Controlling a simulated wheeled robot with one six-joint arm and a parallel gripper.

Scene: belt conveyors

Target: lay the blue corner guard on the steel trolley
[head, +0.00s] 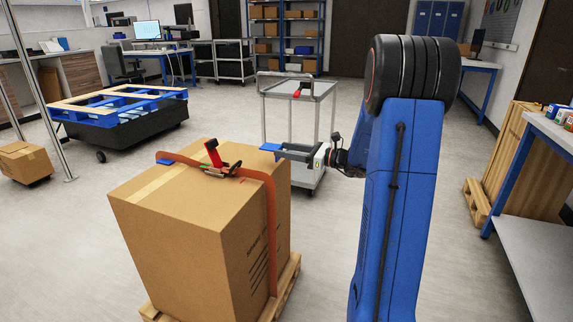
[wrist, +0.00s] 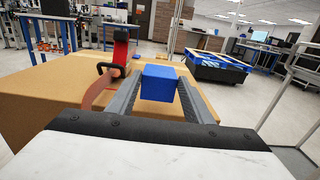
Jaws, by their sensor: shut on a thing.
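The blue corner guard (head: 269,147) is a small blue piece between the fingers of my gripper (head: 284,151), at the far right edge of the strapped carton (head: 185,225). In the wrist view the guard (wrist: 158,83) shows as a blue block between both fingers. My gripper is shut on it. I cannot tell whether the guard still touches the carton. The steel trolley (head: 318,91) stands behind the carton and gripper. A red item (head: 302,89) lies on its top shelf, with bare surface around it.
An orange strap (head: 271,235) with a red ratchet (head: 213,153) crosses the carton, close to my fingers. Another blue piece (head: 166,161) sits at the strap's left end. A wooden pallet (head: 288,287) is under the carton. The floor around the trolley is clear.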

